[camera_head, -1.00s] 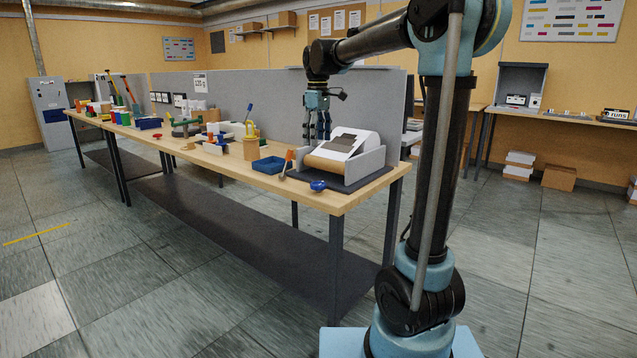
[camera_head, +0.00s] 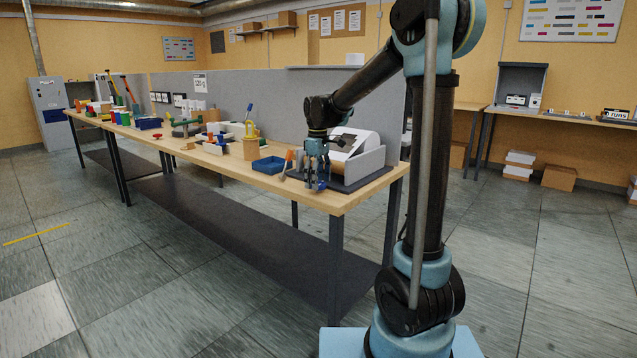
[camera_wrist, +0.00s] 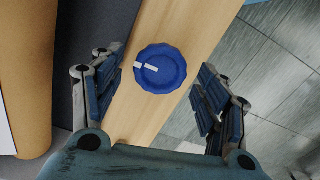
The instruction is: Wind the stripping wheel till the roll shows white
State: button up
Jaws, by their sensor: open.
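The stripping wheel is a blue scalloped knob (camera_wrist: 160,68) with a white mark on its left half, seen from above in the wrist view. In the head view it is mostly hidden by my gripper (camera_head: 316,184). My gripper also shows in the wrist view (camera_wrist: 158,92), its fingers open on either side of the knob and apart from it. The roll (camera_wrist: 28,70) shows as a tan cylinder at the left of the wrist view, with white at its far left edge. In the head view a white sheet with a dark patch (camera_head: 350,143) lies over the roll stand.
A grey side plate (camera_head: 368,163) of the stand rises right of the roll. A blue tray (camera_head: 268,165) and an orange-handled tool (camera_head: 288,160) are left of my gripper. The wooden bench edge (camera_wrist: 200,25) runs beside the knob, with open floor beyond.

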jog(key=shift+f, duration=0.3)
jog(key=c, duration=1.1)
jog(key=shift+o, duration=0.2)
jog(key=shift+m, duration=0.3)
jog(key=m, duration=1.2)
jog(key=shift+d, duration=0.1)
jog(key=shift+m, duration=0.4)
